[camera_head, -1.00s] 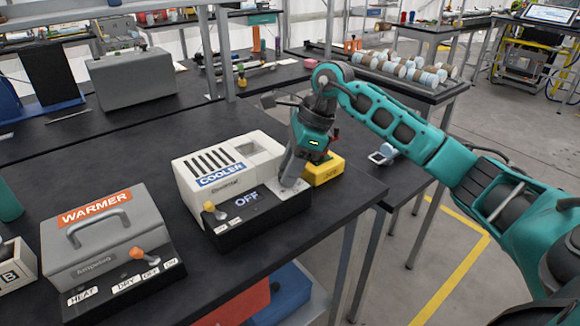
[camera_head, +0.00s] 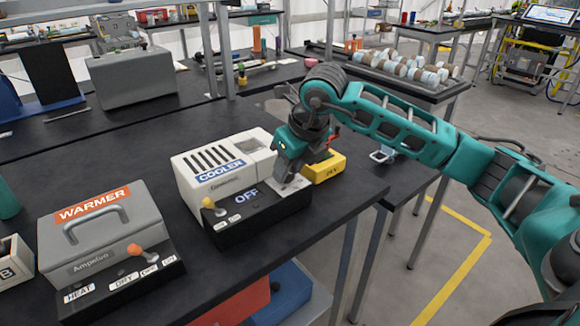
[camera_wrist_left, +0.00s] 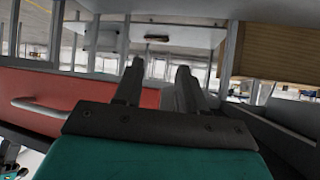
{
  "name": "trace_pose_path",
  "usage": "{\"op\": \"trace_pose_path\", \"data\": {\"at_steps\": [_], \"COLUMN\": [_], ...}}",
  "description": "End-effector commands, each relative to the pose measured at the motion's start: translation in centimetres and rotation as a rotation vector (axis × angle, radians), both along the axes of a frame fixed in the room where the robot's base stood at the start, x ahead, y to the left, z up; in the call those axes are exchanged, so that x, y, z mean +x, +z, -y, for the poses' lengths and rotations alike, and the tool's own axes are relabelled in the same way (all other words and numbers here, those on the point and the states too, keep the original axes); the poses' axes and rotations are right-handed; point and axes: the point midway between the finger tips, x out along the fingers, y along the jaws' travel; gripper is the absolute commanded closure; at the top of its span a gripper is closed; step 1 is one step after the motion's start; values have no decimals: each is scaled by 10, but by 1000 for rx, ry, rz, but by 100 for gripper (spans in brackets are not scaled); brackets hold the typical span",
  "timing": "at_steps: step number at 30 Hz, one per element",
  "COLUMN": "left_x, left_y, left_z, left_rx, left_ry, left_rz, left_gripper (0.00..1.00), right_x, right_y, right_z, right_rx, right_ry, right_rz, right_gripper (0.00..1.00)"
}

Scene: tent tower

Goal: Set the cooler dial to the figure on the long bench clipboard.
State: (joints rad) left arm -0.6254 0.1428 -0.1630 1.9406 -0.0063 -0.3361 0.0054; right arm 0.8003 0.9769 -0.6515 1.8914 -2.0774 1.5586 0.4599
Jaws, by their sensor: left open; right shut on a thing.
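The white cooler (camera_head: 207,173) stands on the dark bench with a "COOLER" label, a black front panel, a yellow-tipped lever at its left and a display (camera_head: 246,195) reading OFF. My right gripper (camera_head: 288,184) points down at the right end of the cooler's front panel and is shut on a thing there. The gripper covers that thing, and I cannot see the dial or its marking. My left gripper (camera_wrist_left: 158,85) shows in the left wrist view, open and empty, with its two fingers apart. I cannot make out a clipboard with a figure.
A grey warmer (camera_head: 105,235) with an orange-knobbed lever stands left of the cooler. A yellow block (camera_head: 325,168) sits just right of my right gripper. A grey case (camera_head: 133,77) stands on the bench behind. The bench's right edge is close by.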

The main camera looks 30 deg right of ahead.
Motion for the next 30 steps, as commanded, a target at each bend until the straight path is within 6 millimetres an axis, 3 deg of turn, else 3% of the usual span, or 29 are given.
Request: {"op": "trace_pose_path", "data": {"at_steps": [12, 30], "left_x": [-1, 6], "left_y": [-9, -3], "left_z": [2, 7], "left_rx": [-3, -13], "left_ry": [-1, -9], "left_rz": [-10, 10], "left_gripper": [60, 60], "right_x": [0, 2], "right_y": [0, 0], "right_z": [-4, -7], "right_rx": [0, 0], "right_ry": [-395, -892], "right_rz": [0, 0], "right_gripper": [95, 95]}}
